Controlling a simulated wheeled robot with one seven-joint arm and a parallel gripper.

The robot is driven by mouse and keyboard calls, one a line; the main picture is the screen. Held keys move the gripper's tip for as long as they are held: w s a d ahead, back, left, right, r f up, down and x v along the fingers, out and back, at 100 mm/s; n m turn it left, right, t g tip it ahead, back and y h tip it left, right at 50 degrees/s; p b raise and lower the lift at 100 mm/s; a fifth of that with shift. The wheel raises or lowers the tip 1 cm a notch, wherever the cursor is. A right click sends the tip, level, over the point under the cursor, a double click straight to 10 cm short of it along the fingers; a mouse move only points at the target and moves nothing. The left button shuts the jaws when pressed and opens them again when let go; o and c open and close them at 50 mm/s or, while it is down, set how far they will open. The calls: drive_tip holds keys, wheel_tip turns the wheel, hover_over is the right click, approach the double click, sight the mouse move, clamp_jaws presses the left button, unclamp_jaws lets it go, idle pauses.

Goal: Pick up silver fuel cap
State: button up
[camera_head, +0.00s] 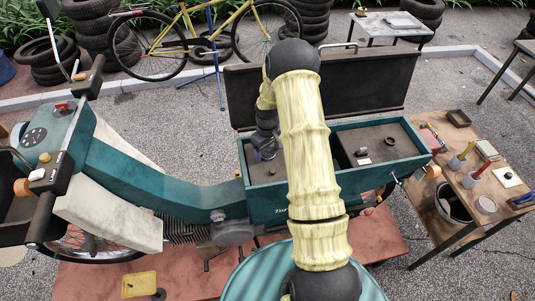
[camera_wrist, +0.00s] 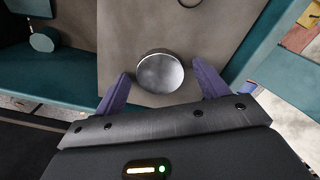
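The silver fuel cap (camera_wrist: 160,72) is a round, shiny metal disc on a grey-brown surface inside the open teal box. In the wrist view my gripper (camera_wrist: 161,70) is open, with one purple finger on each side of the cap. Gaps show between the cap and both fingers, and nothing is held. In the head view my gripper (camera_head: 267,153) points down into the left part of the teal box (camera_head: 262,207). I cannot make out the cap for sure there, as my gripper and arm cover much of that area.
The box's dark lid (camera_head: 372,82) stands open behind my arm. The right part of the box holds a few small items, including a dark one (camera_head: 391,141). A wooden table (camera_head: 452,205) with tools stands at the right. A teal round object (camera_wrist: 42,42) shows at the wrist view's left.

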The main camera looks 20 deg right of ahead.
sight(268, 153)
drive_tip(key=c, duration=0.9)
drive_tip(key=shift+o, duration=0.2)
drive_tip(key=shift+r, duration=0.1)
wheel_tip(268, 153, up, 10)
drive_tip(key=b, duration=0.4)
